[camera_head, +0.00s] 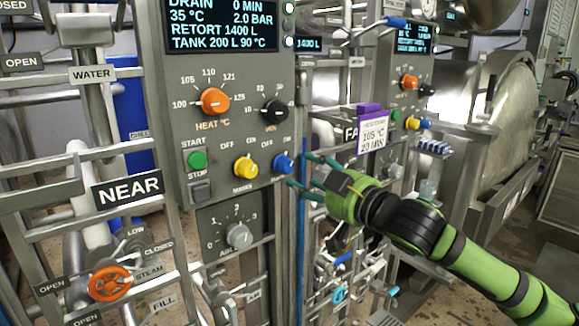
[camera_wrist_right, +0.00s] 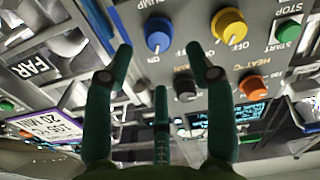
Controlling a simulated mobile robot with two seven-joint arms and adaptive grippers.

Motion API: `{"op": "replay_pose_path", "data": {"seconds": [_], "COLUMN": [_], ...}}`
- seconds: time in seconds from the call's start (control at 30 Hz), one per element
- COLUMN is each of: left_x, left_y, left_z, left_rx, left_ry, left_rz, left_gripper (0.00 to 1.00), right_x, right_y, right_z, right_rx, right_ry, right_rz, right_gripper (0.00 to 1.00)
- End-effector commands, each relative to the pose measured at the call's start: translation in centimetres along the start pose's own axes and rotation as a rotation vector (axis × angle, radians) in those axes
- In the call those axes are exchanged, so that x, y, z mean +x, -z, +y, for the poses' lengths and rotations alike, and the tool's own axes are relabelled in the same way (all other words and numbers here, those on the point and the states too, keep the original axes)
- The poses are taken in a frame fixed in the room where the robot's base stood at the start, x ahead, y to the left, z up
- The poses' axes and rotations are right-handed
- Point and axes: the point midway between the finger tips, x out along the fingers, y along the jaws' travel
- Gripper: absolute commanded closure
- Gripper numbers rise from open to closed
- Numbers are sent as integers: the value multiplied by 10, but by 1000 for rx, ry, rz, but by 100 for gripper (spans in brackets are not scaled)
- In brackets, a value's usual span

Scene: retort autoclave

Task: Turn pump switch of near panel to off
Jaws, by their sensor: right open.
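The right wrist view shows the panel upside down, with the blue knob (camera_wrist_right: 158,42) ahead and between the fingertips in the picture. Its small white mark seems to face the ON label. My right gripper (camera_head: 302,171) is open and empty, its teal fingers just right of the knob; contact cannot be told. My left gripper is not in view.
A far panel (camera_head: 407,75) with similar knobs stands behind, at right. A purple-topped card (camera_head: 372,130) hangs between the panels, close above my right gripper. The air knob (camera_head: 239,235) sits below the pump switch. Rails and an orange valve wheel (camera_head: 110,283) fill the lower left.

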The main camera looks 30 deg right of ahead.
Motion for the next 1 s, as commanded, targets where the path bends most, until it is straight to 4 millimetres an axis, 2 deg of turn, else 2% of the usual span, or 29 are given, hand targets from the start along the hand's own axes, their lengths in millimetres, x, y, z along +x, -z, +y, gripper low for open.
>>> {"op": "replay_pose_path", "data": {"seconds": [0.6,1.0], "left_x": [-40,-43], "left_y": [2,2], "left_z": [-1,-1], "left_rx": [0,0], "left_ry": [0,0], "left_rz": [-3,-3], "left_gripper": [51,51], "right_x": [57,66], "right_y": [3,-1], "right_z": [3,1], "right_rx": [2,-2], "right_ry": [-4,-1], "right_rz": [2,-1], "right_gripper": [44,44]}}
